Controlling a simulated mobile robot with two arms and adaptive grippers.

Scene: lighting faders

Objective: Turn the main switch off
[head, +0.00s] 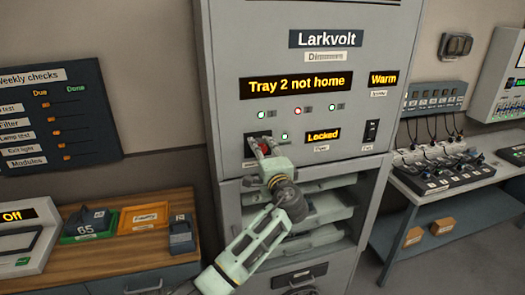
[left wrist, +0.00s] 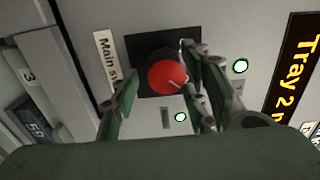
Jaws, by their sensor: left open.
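The main switch is a round red knob (left wrist: 168,77) on a black square plate (left wrist: 140,48), beside a partly hidden "Main sw" label (left wrist: 107,65). It is on the front of the grey Larkvolt cabinet (head: 225,75). My left gripper (head: 260,146) is at the knob and mostly covers it in the head view. In the left wrist view the open fingers stand on either side of the knob. A white line marks the knob's face. I cannot tell whether the fingers touch it. My right gripper is not in view.
The cabinet shows "Tray 2 not home" (head: 290,84), "Warm" (head: 384,78) and "Locked" (head: 323,135). A black switch (head: 371,131) sits to the right. Open tray slots lie below my left gripper. A wooden counter (head: 105,250) stands left, and a fader bench (head: 450,185) right.

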